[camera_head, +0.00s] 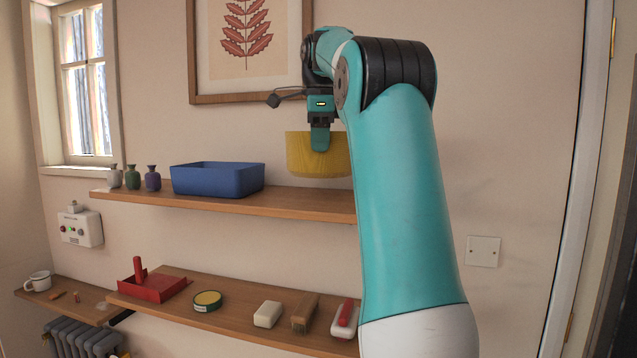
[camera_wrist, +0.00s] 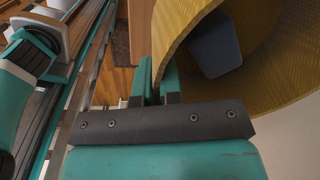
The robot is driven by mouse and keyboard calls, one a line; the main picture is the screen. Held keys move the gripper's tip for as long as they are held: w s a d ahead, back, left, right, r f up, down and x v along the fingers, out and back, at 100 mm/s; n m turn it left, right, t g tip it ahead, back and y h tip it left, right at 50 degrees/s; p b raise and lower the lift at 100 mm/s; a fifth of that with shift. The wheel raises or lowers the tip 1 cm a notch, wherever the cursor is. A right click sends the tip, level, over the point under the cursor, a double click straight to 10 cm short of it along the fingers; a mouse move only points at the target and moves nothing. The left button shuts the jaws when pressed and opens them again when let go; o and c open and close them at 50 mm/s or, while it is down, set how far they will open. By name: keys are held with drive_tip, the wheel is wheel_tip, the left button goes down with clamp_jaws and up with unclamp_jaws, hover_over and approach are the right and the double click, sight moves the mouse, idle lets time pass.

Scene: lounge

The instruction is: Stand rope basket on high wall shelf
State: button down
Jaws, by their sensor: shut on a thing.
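The yellow rope basket (camera_head: 300,156) hangs upright from my gripper (camera_head: 320,140) in the head view. My gripper is shut on the basket's wall at the rim; the wrist view shows the fingers (camera_wrist: 157,80) at the edge of the yellow woven wall (camera_wrist: 285,75). A blue-grey rounded thing (camera_wrist: 214,45) shows within the basket's opening. The high wall shelf (camera_head: 225,201) is wooden. The basket's bottom appears a little above the shelf's right part, apart from it; I cannot tell its depth over the shelf. My arm hides the shelf's right end.
A blue bin (camera_head: 218,181) stands on the high shelf, left of the basket, with several small vases (camera_head: 133,178) further left. A framed leaf picture (camera_head: 247,98) hangs above. The lower shelf (camera_head: 235,318) holds a red tray (camera_head: 153,287), a round tin (camera_head: 207,300) and brushes.

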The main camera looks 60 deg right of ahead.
drive_tip(key=shift+f+b, duration=1.4)
drive_tip(key=shift+f, duration=1.6)
drive_tip(key=shift+f, duration=0.15)
drive_tip(key=c, duration=1.3)
unclamp_jaws()
